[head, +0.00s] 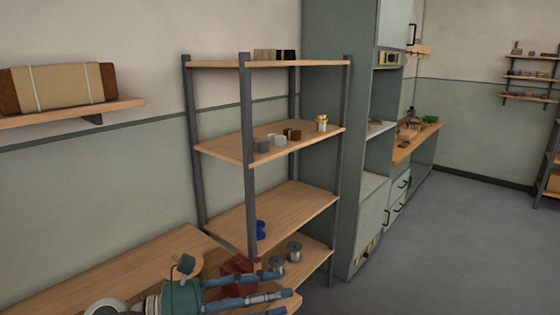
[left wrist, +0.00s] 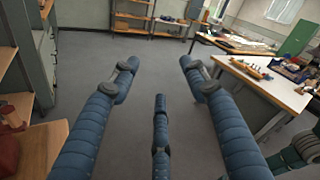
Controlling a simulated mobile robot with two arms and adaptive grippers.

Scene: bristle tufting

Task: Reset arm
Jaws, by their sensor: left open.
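My left gripper (head: 284,285) comes in at the bottom of the head view, with a teal body and ribbed blue fingers pointing right. In the left wrist view (left wrist: 159,78) its fingers are spread wide and nothing is between them but grey floor. It is open and empty. In the head view it is in front of the lower part of the shelf rack (head: 248,150). A teal and blue part at the lower right edge of the left wrist view looks like my right gripper (left wrist: 290,157); it is cut off and its fingers cannot be made out.
A wooden bench top (head: 120,262) lies beside the left gripper. A dark red object (head: 238,270) and small metal spools (head: 294,252) are close to its fingers. The wrist view shows a white-topped table (left wrist: 265,88) at right and open floor (left wrist: 150,60) ahead.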

